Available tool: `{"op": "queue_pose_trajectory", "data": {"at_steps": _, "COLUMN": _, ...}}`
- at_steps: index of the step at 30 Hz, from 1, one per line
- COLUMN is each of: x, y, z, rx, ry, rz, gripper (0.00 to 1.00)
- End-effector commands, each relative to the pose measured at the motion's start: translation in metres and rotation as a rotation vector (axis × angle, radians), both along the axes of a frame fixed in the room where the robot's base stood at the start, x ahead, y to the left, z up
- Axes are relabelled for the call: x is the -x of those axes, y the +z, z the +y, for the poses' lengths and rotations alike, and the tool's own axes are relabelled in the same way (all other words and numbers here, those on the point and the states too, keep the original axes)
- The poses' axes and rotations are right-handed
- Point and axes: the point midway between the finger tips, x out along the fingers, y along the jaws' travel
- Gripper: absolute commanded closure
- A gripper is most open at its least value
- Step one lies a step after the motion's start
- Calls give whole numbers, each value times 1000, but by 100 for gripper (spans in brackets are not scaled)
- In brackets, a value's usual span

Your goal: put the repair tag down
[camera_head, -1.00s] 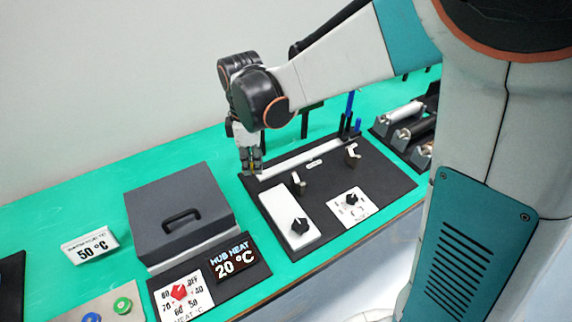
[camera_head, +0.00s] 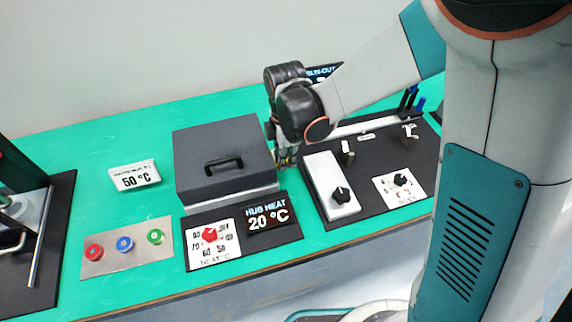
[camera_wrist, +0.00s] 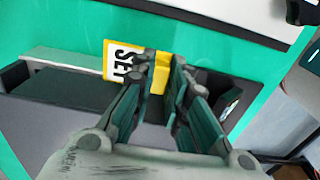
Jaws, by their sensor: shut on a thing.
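The repair tag (camera_wrist: 116,60) is a yellow-edged white plate with black lettering, partly readable as "SE". It shows in the wrist view, with part of it hidden behind the fingers. My gripper (camera_wrist: 162,68) is shut on its yellow part. In the head view, my gripper (camera_head: 286,160) points down at the gap between the grey lidded heater box (camera_head: 225,150) and the black switch panel (camera_head: 375,205). The tag is not clear there. I cannot tell whether the tag touches the green bench (camera_head: 80,135).
A "HUB HEAT 20 °C" display (camera_head: 267,219) and a red heat knob (camera_head: 210,234) sit in front of the box. A "50 °C" sign (camera_head: 134,176) and a plate of coloured buttons (camera_head: 125,246) stand left. Bare green bench lies behind the box.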

Motion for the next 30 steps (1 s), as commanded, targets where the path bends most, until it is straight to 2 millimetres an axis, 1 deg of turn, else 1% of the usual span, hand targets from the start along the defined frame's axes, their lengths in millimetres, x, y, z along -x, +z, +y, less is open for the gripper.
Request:
{"op": "queue_pose_trajectory", "data": {"at_steps": 1, "x": 0, "y": -10, "z": 0, "rx": 0, "ry": 0, "rz": 0, "gripper": 100}}
{"op": "queue_pose_trajectory", "data": {"at_steps": 3, "x": 0, "y": -17, "z": 0, "rx": 0, "ry": 0, "rz": 0, "gripper": 100}}
{"op": "queue_pose_trajectory", "data": {"at_steps": 8, "x": 0, "y": -24, "z": 0, "rx": 0, "ry": -1, "rz": 0, "gripper": 100}}
{"op": "queue_pose_trajectory", "data": {"at_steps": 10, "x": 0, "y": -30, "z": 0, "rx": 0, "ry": -1, "rz": 0, "gripper": 100}}
{"op": "queue_pose_trajectory", "data": {"at_steps": 15, "x": 0, "y": -56, "z": 0, "rx": 0, "ry": -1, "rz": 0, "gripper": 100}}
{"op": "queue_pose_trajectory", "data": {"at_steps": 17, "x": 0, "y": -63, "z": 0, "rx": 0, "ry": -1, "rz": 0, "gripper": 100}}
{"op": "queue_pose_trajectory", "data": {"at_steps": 25, "x": 0, "y": -63, "z": 0, "rx": 0, "ry": -1, "rz": 0, "gripper": 100}}
{"op": "queue_pose_trajectory", "data": {"at_steps": 29, "x": 0, "y": -67, "z": 0, "rx": 0, "ry": -1, "rz": 0, "gripper": 100}}
{"op": "queue_pose_trajectory", "data": {"at_steps": 30, "x": 0, "y": -66, "z": 0, "rx": 0, "ry": -1, "rz": 0, "gripper": 79}}
